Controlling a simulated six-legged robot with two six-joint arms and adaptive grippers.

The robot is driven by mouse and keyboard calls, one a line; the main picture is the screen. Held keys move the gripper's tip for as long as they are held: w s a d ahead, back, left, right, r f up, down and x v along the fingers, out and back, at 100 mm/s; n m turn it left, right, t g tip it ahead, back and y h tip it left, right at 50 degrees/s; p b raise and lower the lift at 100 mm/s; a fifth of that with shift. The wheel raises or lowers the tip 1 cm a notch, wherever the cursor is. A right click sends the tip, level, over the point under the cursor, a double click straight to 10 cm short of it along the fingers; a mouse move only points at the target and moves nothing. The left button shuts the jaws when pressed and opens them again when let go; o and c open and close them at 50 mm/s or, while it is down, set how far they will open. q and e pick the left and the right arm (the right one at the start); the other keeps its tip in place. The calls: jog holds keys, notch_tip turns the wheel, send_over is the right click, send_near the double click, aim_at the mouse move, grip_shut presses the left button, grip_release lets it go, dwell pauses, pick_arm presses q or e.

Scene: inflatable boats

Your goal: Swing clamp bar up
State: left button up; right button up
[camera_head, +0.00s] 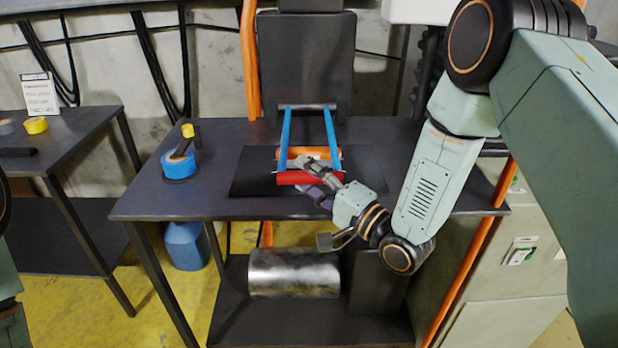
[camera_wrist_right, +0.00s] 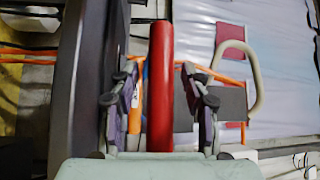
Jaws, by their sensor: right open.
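The clamp bar is a frame with two blue side arms (camera_head: 286,135) and a red front bar (camera_head: 290,178), low over a dark mat on the table. An orange roller (camera_head: 318,152) lies between the blue arms, behind the red bar. My right gripper (camera_head: 312,172) is at the red bar, reaching in from the front right and covering part of it. In the right wrist view the red bar (camera_wrist_right: 161,75) stands between the two open fingers of my right gripper (camera_wrist_right: 161,95), with gaps on both sides. My left gripper is out of the head view.
A blue tape roll (camera_head: 178,165) with a yellow-topped tool stands at the table's left. A dark upright panel (camera_head: 306,60) rises behind the clamp. A metal cylinder (camera_head: 294,275) lies on the lower shelf. A side table (camera_head: 75,135) stands left. The table's front left is clear.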

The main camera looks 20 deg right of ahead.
jog(key=shift+s+d, duration=0.15)
jog(key=c, duration=0.6)
grip_shut()
